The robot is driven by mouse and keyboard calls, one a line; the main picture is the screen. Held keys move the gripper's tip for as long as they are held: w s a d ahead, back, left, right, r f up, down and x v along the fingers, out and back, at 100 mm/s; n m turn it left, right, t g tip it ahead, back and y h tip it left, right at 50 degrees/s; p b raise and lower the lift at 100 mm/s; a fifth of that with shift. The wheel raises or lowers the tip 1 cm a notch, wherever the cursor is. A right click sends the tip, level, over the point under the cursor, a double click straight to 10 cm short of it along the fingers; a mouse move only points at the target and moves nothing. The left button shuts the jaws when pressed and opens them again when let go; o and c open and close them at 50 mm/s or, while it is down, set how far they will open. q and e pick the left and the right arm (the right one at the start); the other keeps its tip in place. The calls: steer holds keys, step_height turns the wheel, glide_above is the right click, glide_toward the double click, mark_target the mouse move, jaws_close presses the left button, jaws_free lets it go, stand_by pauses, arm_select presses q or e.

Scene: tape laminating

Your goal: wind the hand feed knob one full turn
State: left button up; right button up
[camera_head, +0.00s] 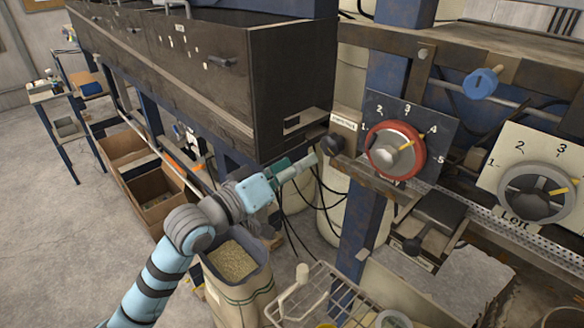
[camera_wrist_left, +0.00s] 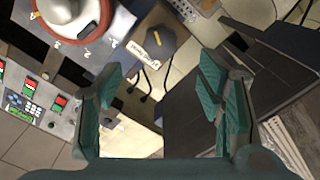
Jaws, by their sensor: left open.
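A small black round knob (camera_head: 331,144) sits on the machine's front rail, beside a small white label (camera_head: 345,122) whose print is too small to read with certainty. My left gripper (camera_head: 314,158) reaches in from the lower left, with its fingertips just left of and below this knob. In the left wrist view my left gripper (camera_wrist_left: 162,78) is open, with nothing between its green pads. The dark knob (camera_wrist_left: 162,42) lies beyond the fingertips there, beside its white label (camera_wrist_left: 144,52). I cannot tell whether the fingers touch it. My right gripper is not in view.
A red-rimmed dial (camera_head: 395,150) points near 4, right of the black knob. A grey dial (camera_head: 537,192) labelled Left and a blue knob (camera_head: 480,83) are further right. A dark cabinet (camera_head: 250,90) overhangs from the left. A grain sack (camera_head: 238,268) and wire basket (camera_head: 318,295) stand below.

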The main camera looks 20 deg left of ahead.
mark_target(328, 148)
arm_select(q)
steer(key=shift+s+a, duration=0.15)
steer(key=shift+s, duration=0.45)
steer(key=shift+n, duration=0.9)
steer(key=b+x, duration=0.2)
steer(key=x, duration=1)
steer(key=shift+w, duration=0.3)
